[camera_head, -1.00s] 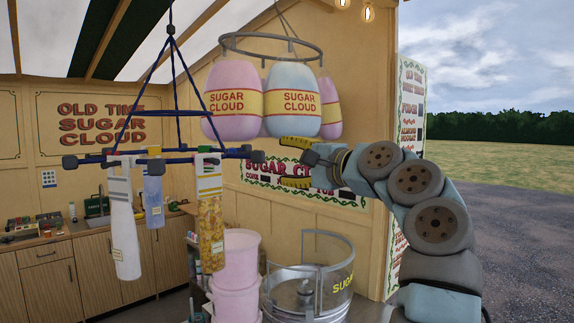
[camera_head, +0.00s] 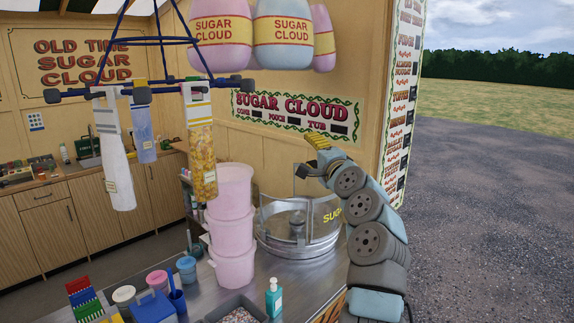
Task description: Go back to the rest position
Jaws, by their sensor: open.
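My gripper (camera_head: 308,155) has yellow-tipped fingers and is at the end of my folded grey-blue arm, right of centre. It holds nothing that I can see. It is in the air in front of the sugar cloud price sign (camera_head: 296,113) and above the round steel candy floss machine (camera_head: 298,228). It is apart from the hanging bags. The fingers are seen nearly side-on and overlap in the picture.
Pink tubs (camera_head: 232,225) are stacked on the steel counter left of the machine. Bags such as the popcorn bag (camera_head: 201,160) hang from a blue rack (camera_head: 150,90). A teal bottle (camera_head: 273,298) stands at the front. Open gravel lies to the right.

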